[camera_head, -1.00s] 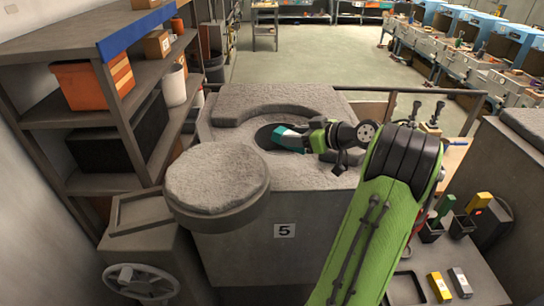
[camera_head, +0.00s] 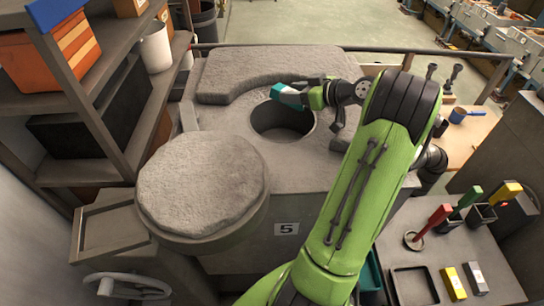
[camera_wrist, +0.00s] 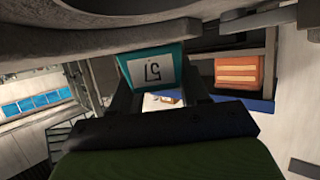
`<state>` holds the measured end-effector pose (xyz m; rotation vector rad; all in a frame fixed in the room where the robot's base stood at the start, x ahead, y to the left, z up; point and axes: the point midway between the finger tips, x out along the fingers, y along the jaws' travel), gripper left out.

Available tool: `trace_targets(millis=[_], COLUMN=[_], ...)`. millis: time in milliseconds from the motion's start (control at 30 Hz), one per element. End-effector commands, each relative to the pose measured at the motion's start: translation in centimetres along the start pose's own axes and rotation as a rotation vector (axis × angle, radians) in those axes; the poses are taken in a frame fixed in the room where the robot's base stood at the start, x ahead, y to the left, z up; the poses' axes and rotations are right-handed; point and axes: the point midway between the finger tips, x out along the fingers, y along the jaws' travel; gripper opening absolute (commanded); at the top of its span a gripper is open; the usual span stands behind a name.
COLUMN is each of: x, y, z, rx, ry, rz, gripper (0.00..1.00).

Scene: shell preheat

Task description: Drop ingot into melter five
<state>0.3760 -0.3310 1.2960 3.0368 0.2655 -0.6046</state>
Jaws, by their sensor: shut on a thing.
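My gripper (camera_head: 308,97) is shut on a teal ingot (camera_head: 288,96). In the wrist view the ingot (camera_wrist: 152,70) sits between the fingers and bears a white label with dark marks. Melter five (camera_head: 250,260) is a grey block with a "5" plate (camera_head: 286,229) on its front. Its round opening (camera_head: 283,122) in the top is uncovered. The ingot appears above the far rim of the opening; its exact height is unclear. The thick round lid (camera_head: 200,185) is swung out to the front left, apart from the opening.
A shelf with an orange bin (camera_head: 50,50) and a white cup (camera_head: 154,47) stands at the left. A handwheel (camera_head: 127,286) is at the front left. At the right, a bench holds colored-handled tools (camera_head: 437,217), a black tray (camera_head: 413,286) and a yellow bar (camera_head: 453,283).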

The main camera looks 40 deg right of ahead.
Motion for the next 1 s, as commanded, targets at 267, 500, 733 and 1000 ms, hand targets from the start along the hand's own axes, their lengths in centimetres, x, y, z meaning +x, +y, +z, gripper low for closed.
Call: trace_targets(millis=[267, 500, 733, 1000], x=[0.7, 0.7, 0.7, -2.2], y=[0.0, 0.0, 0.0, 0.1], z=[1.6, 1.5, 1.6, 1.8], rx=[-0.001, 0.0, 0.0, -0.001], ry=[0.002, 0.001, 0.0, -0.002], rz=[0.0, 0.0, 0.0, 0.007], gripper=[0.0, 0.68, 0.75, 0.75])
